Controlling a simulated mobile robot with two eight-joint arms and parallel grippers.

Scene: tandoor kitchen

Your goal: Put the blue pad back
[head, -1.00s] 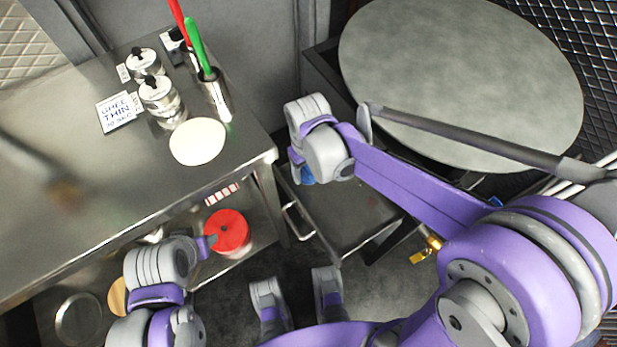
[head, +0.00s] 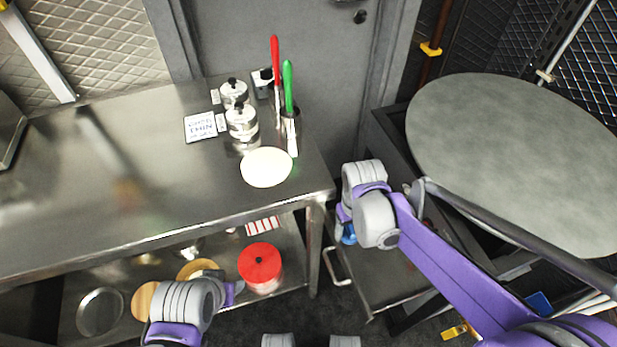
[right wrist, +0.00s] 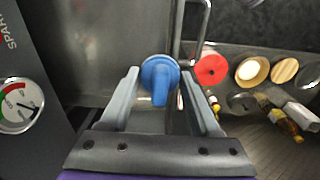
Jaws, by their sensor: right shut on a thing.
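The blue pad (right wrist: 160,80) is round with a stubby grip. In the right wrist view it sits between the two grey fingers of my right gripper (right wrist: 160,88), which is shut on it. In the head view a bit of the blue pad (head: 348,236) shows below my right gripper (head: 345,215), right of the steel table's corner; my wrist hides most of it. My left gripper (head: 236,291) is at the lower left, beside the red-topped container, and its jaws are too hidden to judge.
The steel table (head: 90,210) holds canisters (head: 241,120), a sign (head: 200,128), a white disc (head: 266,167) and a holder with red- and green-handled tools. The red-topped container (head: 261,265) stands on its lower shelf. A large round grey cover (head: 520,150) is at right; a gauge (right wrist: 18,105) is close by.

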